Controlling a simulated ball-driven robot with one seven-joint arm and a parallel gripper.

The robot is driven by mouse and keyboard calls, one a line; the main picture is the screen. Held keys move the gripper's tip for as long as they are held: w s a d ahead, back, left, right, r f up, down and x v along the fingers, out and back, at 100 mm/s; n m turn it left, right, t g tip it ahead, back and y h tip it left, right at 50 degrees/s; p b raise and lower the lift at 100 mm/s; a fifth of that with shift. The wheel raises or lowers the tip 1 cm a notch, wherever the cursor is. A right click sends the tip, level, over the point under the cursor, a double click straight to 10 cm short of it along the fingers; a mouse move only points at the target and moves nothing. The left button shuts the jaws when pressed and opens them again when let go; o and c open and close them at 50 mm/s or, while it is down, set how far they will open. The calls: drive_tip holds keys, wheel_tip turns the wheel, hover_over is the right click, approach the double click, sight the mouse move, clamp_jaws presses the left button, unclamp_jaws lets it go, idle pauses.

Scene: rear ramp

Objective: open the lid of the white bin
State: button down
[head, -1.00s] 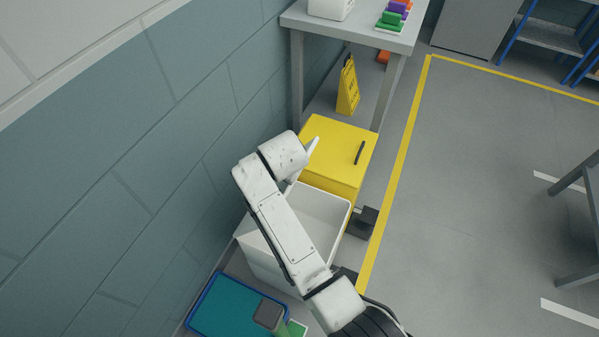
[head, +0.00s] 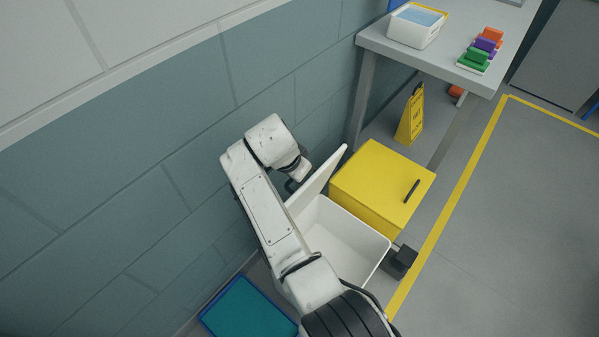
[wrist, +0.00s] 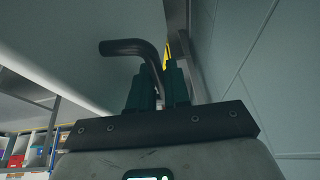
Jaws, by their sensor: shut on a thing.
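The white bin (head: 358,238) stands open beside the wall in the head view, with its bare white interior showing. Its lid (head: 327,172) is raised and tilted up along the wall side, partly hidden by my arm. In the wrist view the lid's broad grey-looking face (wrist: 60,50) fills the upper left. My gripper (wrist: 157,82) is shut on the dark bent lid handle (wrist: 125,47), its teal fingers on either side of the bar. In the head view the fingers are largely hidden behind my wrist near the lid.
A yellow cabinet (head: 375,180) with a dark handle stands just beyond the bin. The wall (head: 190,150) is close on the left. A yellow floor sign (head: 411,116) and a grey table (head: 440,62) are behind. Open floor (head: 500,250) lies right.

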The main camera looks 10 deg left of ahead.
drive_tip(key=shift+d+f, duration=0.1)
drive_tip(key=c, duration=1.4)
unclamp_jaws()
drive_tip(key=shift+c, duration=0.2)
drive_tip(key=p+v, duration=1)
drive_tip(key=shift+s+r+p, duration=0.1)
drive_tip(key=shift+r+p, duration=0.25)
drive_tip(key=shift+r, duration=0.05)
